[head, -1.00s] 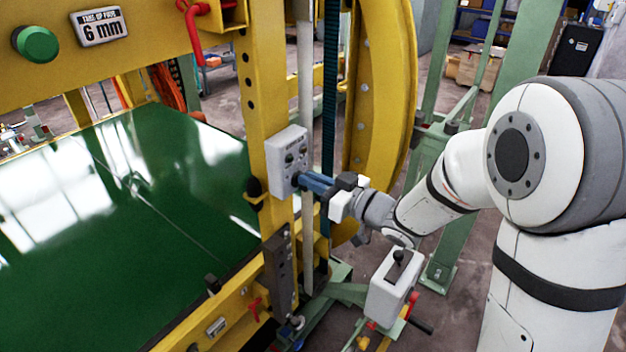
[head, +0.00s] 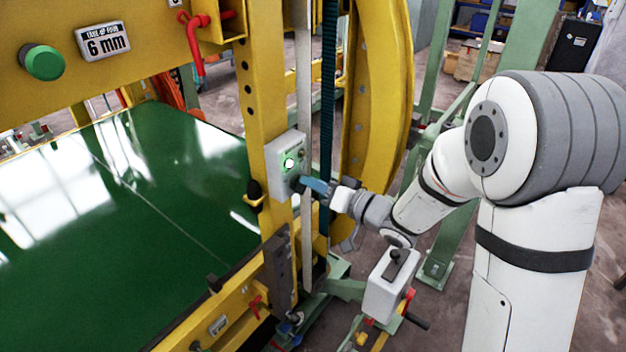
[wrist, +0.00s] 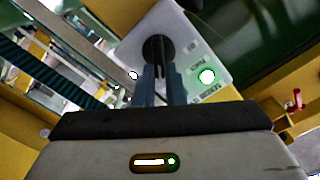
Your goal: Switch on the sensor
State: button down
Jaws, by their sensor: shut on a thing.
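The sensor's grey control box (head: 279,178) is mounted on the yellow upright. A round green lamp (head: 289,163) on its face is lit; it also glows in the wrist view (wrist: 207,76). My gripper (head: 302,184) reaches the box face from the right with its blue fingers. In the wrist view my gripper (wrist: 160,72) is shut on a black rotary knob (wrist: 157,45) on the box. The fingers hide part of the knob. The panel's small lettering is not readable.
A green bed (head: 120,230) fills the left. A yellow frame post (head: 257,90) and a curved yellow ring (head: 385,100) stand close around my arm. A dark toothed belt (head: 328,90) runs vertically just behind my gripper. A grey lever box (head: 390,285) stands below my forearm.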

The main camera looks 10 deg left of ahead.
jog(key=shift+m, duration=0.3)
jog(key=c, duration=1.5)
grip_release()
jog(key=shift+d, duration=0.1)
jog(key=b+v, duration=0.2)
jog(key=v, duration=0.5)
jog(key=shift+d, duration=0.3)
jog(key=shift+s, duration=0.1)
